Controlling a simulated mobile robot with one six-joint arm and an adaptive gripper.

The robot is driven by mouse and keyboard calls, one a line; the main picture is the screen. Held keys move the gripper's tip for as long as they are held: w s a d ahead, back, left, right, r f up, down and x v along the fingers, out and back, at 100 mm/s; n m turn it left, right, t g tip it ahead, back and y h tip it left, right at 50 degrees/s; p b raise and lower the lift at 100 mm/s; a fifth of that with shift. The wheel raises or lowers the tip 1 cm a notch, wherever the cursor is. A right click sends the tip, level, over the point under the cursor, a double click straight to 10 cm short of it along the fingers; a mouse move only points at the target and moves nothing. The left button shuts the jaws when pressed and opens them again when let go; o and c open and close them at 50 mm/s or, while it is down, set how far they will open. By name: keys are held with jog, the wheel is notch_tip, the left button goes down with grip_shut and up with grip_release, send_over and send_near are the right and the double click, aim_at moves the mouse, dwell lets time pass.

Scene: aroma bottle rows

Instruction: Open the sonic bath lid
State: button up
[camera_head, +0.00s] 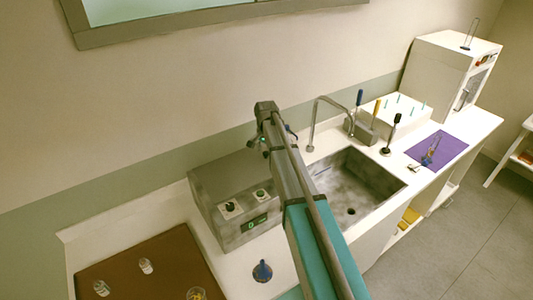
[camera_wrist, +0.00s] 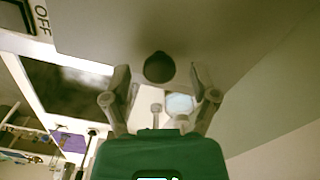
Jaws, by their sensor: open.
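In the wrist view the lid (camera_wrist: 240,35) is a broad grey surface with a round dark handle knob (camera_wrist: 159,67). My gripper (camera_wrist: 160,75) is open and empty, with one finger on each side of the knob in the picture. How far the fingertips are from the knob I cannot tell.
The sink (camera_head: 350,185) with its tall tap (camera_head: 314,125) lies just right of the bath. A brown mat (camera_head: 150,275) with several glass vessels and a blue flask (camera_head: 262,271) are at the front left. A purple mat (camera_head: 440,147) and a white cabinet (camera_head: 445,65) stand far right.

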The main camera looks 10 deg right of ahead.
grip_shut()
dwell(0.4)
jog(key=shift+d+r, duration=0.1)
jog(key=shift+r, duration=0.05)
